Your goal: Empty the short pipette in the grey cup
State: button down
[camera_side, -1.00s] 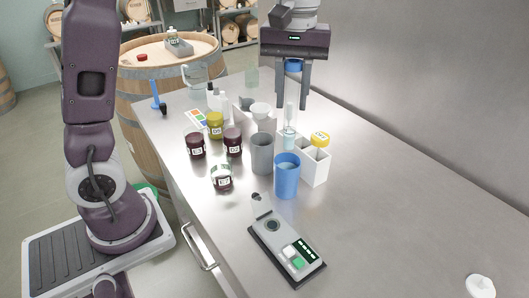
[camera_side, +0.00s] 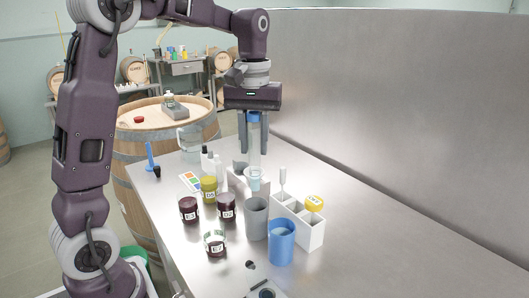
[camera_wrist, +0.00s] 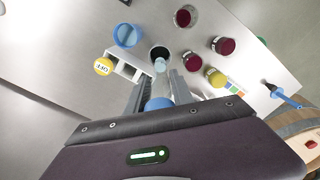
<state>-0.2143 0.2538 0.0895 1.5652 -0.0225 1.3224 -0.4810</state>
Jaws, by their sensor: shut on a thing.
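My gripper (camera_side: 254,150) is shut on a clear pipette (camera_side: 254,140) with a blue top and holds it upright above the bench. In the wrist view the pipette (camera_wrist: 160,83) points towards the mouth of the grey cup (camera_wrist: 160,52). In the side view the grey cup (camera_side: 256,220) stands below the gripper, left of the white rack. The pipette's lower end overlaps a small clear cup (camera_side: 255,183) behind the grey one. I cannot tell the pipette's height over the rim or its contents.
The white rack (camera_side: 312,238) holds a slim pale pipette (camera_side: 283,182) and a yellow-lidded jar (camera_side: 314,202). A blue cup (camera_side: 281,245) stands close in front of the grey cup. The right bench is clear.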

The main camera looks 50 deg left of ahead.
aim_at(255, 183)
jog(key=shift+f, duration=1.75)
jog(key=shift+f, duration=1.05)
jog(key=shift+w, duration=1.15)
dwell(4.1)
